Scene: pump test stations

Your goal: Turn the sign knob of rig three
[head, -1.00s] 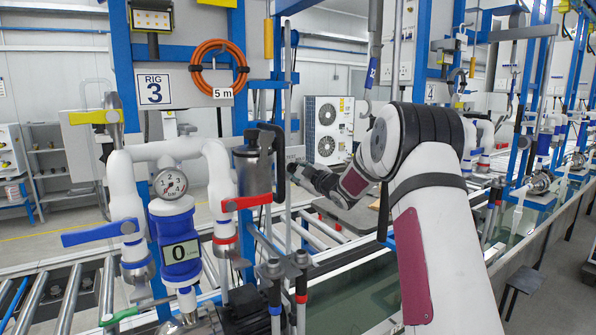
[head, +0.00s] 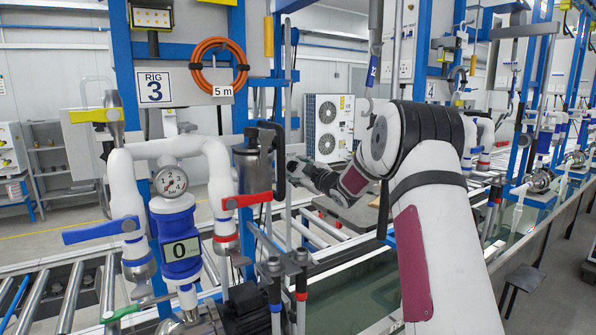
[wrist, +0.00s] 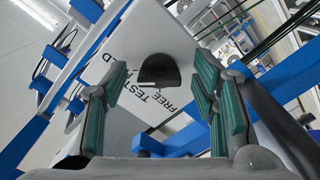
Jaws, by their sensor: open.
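Rig three's sign in the wrist view (wrist: 190,50) is a pale panel with the words "TEST" and "FREE" partly readable and tilted. A black rounded knob (wrist: 158,70) with a pale line along its lower edge stands on it. My gripper (wrist: 160,88) is open, with one teal finger pad on each side of the knob in the picture. I see no clear contact, and the remaining depth is hard to judge. In the head view my gripper (head: 297,168) is small, just right of the black hose on rig three. The knob is hidden there.
In the head view, the rig 3 label (head: 154,90), orange hose coil (head: 218,68), pressure gauge (head: 171,182), red lever (head: 246,200) and blue lever (head: 101,231) are at left. A metal cylinder (head: 252,170) with a black hose stands close beside my gripper.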

